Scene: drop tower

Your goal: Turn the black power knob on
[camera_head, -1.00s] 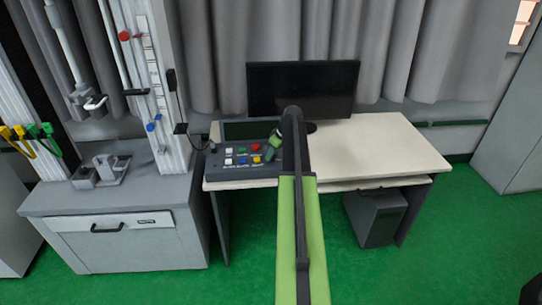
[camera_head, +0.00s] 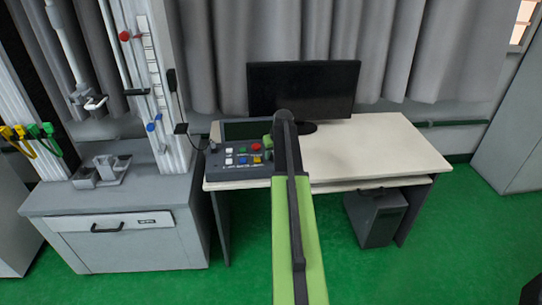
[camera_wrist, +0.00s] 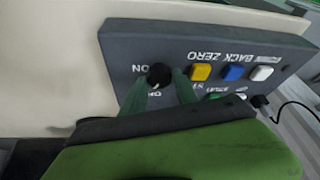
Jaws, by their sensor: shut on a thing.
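The black power knob (camera_wrist: 159,75) sits at one end of the dark grey control panel (camera_wrist: 118,45), with ON and OFF lettering beside it in the wrist view. My gripper (camera_wrist: 160,82) has its two green fingers on either side of the knob, shut on it. Which label the knob points to is too small to tell. In the head view the panel (camera_head: 215,171) lies on the left of the desk. There, my arm hides the knob and most of the gripper.
Yellow, blue and white buttons (camera_wrist: 231,73) sit close beside the knob. A black monitor (camera_head: 303,88) stands behind on the pale desk (camera_head: 385,145), whose right side is clear. The drop tower (camera_head: 160,85) stands left of the desk.

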